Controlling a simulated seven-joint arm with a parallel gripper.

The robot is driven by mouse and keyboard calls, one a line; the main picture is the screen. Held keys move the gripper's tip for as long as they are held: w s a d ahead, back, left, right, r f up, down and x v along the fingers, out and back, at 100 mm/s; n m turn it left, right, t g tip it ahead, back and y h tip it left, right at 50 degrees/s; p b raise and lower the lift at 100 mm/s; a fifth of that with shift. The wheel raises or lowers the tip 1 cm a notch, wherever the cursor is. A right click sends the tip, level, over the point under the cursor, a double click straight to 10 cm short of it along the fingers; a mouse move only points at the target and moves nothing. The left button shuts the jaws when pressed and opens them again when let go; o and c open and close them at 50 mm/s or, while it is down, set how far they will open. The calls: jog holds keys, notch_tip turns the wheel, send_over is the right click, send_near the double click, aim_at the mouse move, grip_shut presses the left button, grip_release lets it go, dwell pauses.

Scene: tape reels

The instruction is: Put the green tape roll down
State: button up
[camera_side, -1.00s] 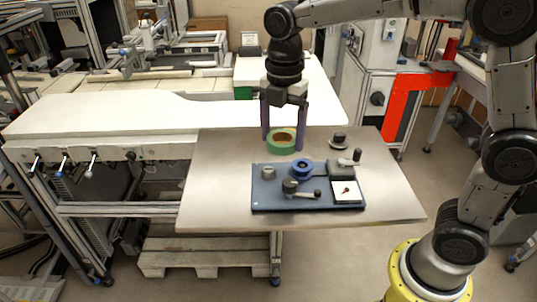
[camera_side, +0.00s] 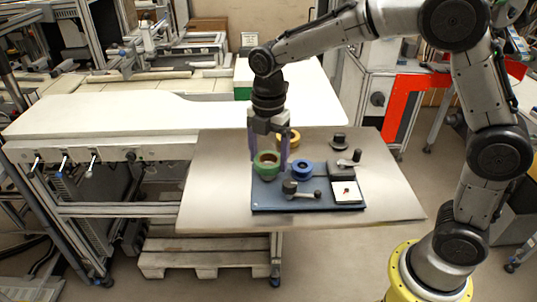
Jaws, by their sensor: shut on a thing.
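The green tape roll (camera_side: 266,172) is between the purple fingers of my gripper (camera_side: 268,160), which is shut on it. The roll is roughly level, at the left part of the blue board (camera_side: 325,205), just left of the blue tape roll (camera_side: 302,169). It hides the board's left grey post. I cannot tell whether the roll rests on the board or hangs slightly above it, or whether it is around the post.
A yellow-orange roll (camera_side: 293,137) lies behind the board, close to my gripper. A dark knobbed piece (camera_side: 338,143) stands behind right. The board carries a black crank (camera_side: 301,192), another knobbed part (camera_side: 347,163) and a white square (camera_side: 346,191). The table's left side (camera_side: 205,190) is clear.

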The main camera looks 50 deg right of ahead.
jog(key=shift+f, duration=0.25)
jog(key=shift+f, duration=0.3)
jog(key=o, duration=1.2)
notch_tip(320, 180, up, 13)
jog(key=shift+r, duration=0.15)
